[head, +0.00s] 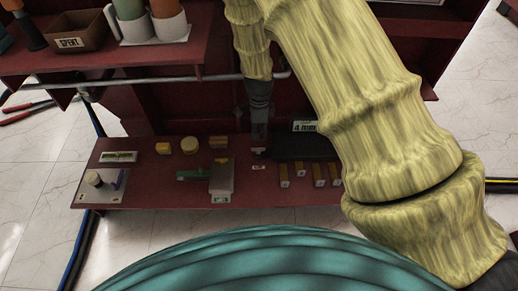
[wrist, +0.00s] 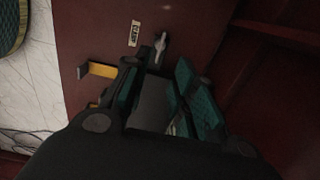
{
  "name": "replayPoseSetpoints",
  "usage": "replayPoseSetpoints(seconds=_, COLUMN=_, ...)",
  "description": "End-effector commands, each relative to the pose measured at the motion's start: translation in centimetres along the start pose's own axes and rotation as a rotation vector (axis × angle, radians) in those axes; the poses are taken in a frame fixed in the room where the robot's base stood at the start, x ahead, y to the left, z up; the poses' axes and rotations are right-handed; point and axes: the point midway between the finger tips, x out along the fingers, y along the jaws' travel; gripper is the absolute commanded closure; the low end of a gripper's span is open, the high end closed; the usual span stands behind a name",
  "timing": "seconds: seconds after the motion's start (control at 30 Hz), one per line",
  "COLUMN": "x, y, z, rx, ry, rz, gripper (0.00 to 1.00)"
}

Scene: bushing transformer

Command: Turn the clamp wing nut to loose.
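The clamp wing nut (wrist: 160,44) is a small pale grey piece in the wrist view, standing on the dark red board beside a white CLAMP label (wrist: 134,33). My gripper (wrist: 156,84) has its teal-padded fingers spread apart and looks open. The wing nut lies just past the fingertips, not between them. In the head view my gripper (head: 259,135) points down at the lower board, just behind a small white label (head: 258,167).
On the lower board (head: 150,194), a grey block with a green part (head: 221,178) stands left of my gripper. A dark tray (head: 305,147) and several yellow pieces (head: 301,172) are to its right. An upper shelf (head: 120,60) holds a brown bin (head: 76,32) and cups.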

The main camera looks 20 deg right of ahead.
Motion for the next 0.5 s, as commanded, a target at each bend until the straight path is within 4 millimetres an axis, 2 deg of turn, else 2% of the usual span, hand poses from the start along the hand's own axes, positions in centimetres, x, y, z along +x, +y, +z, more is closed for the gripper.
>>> replayPoseSetpoints(seconds=0.3, x=5.5, y=0.1, z=0.0, rx=-0.002, ry=0.0, rz=0.002, gripper=0.73)
replayPoseSetpoints(seconds=0.5, x=8.2, y=0.1, z=0.0, rx=-0.002, ry=0.0, rz=0.001, gripper=0.73)
